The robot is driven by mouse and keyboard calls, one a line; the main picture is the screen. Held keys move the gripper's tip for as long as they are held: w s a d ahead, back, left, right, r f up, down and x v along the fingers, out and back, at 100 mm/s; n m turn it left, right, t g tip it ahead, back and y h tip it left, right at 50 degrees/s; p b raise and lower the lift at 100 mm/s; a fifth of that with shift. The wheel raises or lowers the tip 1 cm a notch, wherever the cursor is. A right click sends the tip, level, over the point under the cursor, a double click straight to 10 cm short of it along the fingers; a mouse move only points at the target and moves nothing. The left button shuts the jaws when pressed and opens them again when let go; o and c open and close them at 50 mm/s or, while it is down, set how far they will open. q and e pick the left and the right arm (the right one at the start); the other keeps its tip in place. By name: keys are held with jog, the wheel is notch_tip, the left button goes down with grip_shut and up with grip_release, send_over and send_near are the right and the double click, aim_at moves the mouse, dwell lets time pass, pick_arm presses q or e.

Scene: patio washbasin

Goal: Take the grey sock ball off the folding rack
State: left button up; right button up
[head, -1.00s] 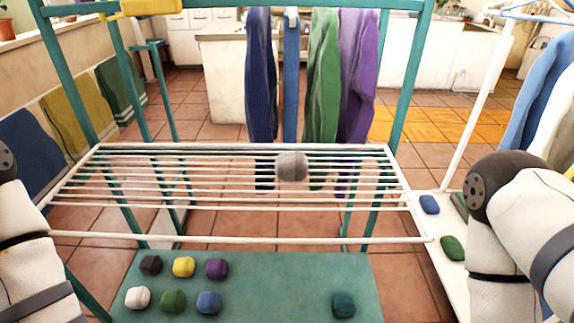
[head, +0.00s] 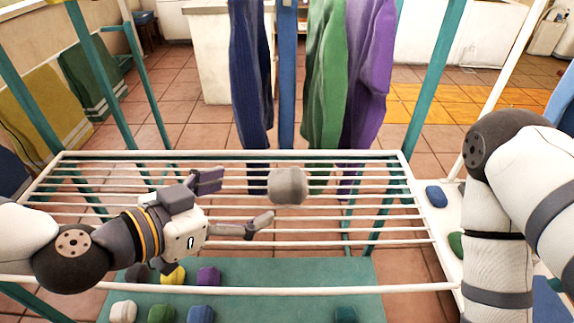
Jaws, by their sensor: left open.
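The grey sock ball (head: 287,186) sits on the white bars of the folding rack (head: 370,290), right of the rack's middle and towards its far side. My left gripper (head: 236,202) reaches in from the left over the rack. Its two fingers are spread and point right towards the sock ball. The fingertips are just left of the ball, with a small gap, and nothing is between them. My right gripper is out of view; only my right arm shows at the right edge.
Below the rack, a green shelf (head: 270,308) holds several coloured sock balls. A blue ball (head: 436,196) and a partly hidden green ball (head: 456,244) lie on a white ledge at right. Navy, green and purple cloths (head: 325,75) hang behind the rack.

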aim_at(275, 187)
pick_arm(q)
jog(key=d+f, duration=0.1)
jog(key=w+d+f, duration=0.1)
jog(key=shift+w+d+f+b, duration=0.25)
jog(key=shift+w+d+b, duration=0.05)
jog(key=shift+d+b, duration=0.1)
jog(key=x, duration=0.7)
jog(key=shift+w+a+r+b, duration=0.1)
jog(key=shift+w+r+b, duration=0.2)
jog(key=shift+b, duration=0.1)
jog(key=shift+r, duration=0.1)
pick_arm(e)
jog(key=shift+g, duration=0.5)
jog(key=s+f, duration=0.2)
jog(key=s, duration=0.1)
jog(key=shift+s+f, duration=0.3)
pick_arm(q)
jog(key=c, duration=1.2)
